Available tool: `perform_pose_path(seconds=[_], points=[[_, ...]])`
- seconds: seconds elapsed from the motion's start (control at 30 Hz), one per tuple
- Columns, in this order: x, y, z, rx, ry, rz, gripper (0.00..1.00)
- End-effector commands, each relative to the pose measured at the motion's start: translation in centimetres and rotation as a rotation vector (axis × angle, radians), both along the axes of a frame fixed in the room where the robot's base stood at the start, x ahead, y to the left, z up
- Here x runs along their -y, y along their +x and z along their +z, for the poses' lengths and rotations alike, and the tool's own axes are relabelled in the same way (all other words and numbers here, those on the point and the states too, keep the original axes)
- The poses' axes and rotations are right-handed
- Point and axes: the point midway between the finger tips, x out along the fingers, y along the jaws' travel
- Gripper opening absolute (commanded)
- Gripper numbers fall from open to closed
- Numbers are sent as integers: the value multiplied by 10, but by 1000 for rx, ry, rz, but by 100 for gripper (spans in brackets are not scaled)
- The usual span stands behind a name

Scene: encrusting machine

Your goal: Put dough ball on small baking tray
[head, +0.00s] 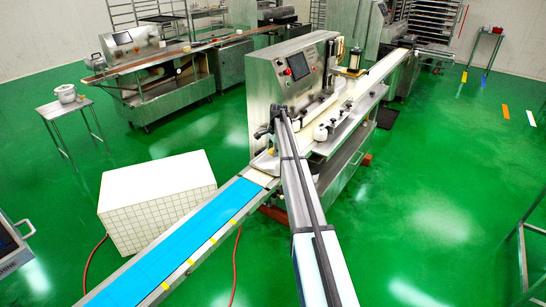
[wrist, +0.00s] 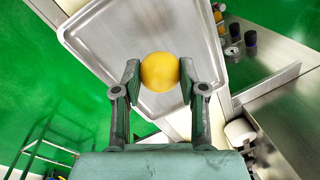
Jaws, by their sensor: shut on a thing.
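In the wrist view my gripper (wrist: 159,78) is shut on a round yellow dough ball (wrist: 160,71), with one finger on each side of it. A silver baking tray (wrist: 115,38) with a raised rim lies behind and below the ball. The ball overlaps the tray in the picture; the gap between them is hard to judge. In the head view my arm reaches to the machine's near end, and my gripper is too small and covered to make out clearly.
An encrusting machine (head: 296,75) with a control panel stands mid-scene. A blue conveyor belt (head: 180,245) runs toward the lower left beside a white tiled block (head: 155,200). In the wrist view, other yellow pieces (wrist: 218,14) and small dark-topped parts (wrist: 250,38) lie right of the tray.

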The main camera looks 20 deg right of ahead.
Motion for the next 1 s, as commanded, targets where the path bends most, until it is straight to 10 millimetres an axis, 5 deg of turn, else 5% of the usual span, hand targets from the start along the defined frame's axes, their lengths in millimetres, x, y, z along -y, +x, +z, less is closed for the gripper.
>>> perform_pose_path(seconds=[0.53,0.93,0.97,1.0], points=[[0,0,-49,0,0,0,7],[0,0,-56,1,0,0,7],[0,0,-55,1,0,0,48],[0,0,-55,1,0,0,63]])
